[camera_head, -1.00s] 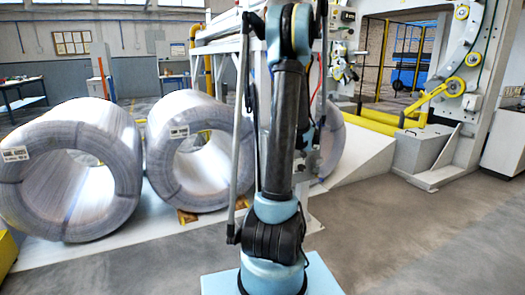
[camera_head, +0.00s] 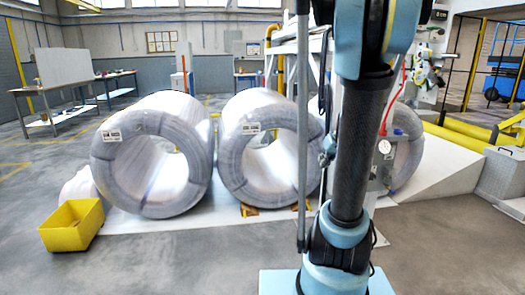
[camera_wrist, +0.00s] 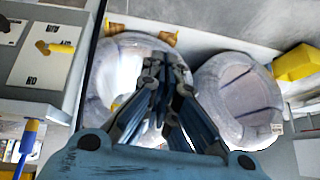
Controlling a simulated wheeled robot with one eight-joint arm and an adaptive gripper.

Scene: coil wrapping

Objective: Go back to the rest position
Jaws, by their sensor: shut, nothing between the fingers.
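My gripper (camera_wrist: 165,65) shows in the wrist view with its fingers together and nothing between them. It is in front of a white wrapped coil (camera_wrist: 112,62), and I cannot tell the distance between them. A second coil (camera_wrist: 208,92) lies to the right of the fingers in that view. In the head view my arm rises right of the middle and my gripper is out of the picture. There the left coil (camera_head: 110,165) and the middle coil (camera_head: 232,155) lie on their sides. A third coil (camera_head: 408,155) is partly hidden behind my arm.
A yellow bin (camera_head: 72,227) stands on the floor at the left; it also shows in the wrist view (camera_wrist: 297,62). A workbench (camera_head: 65,85) stands behind. Grey floor at the front is clear.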

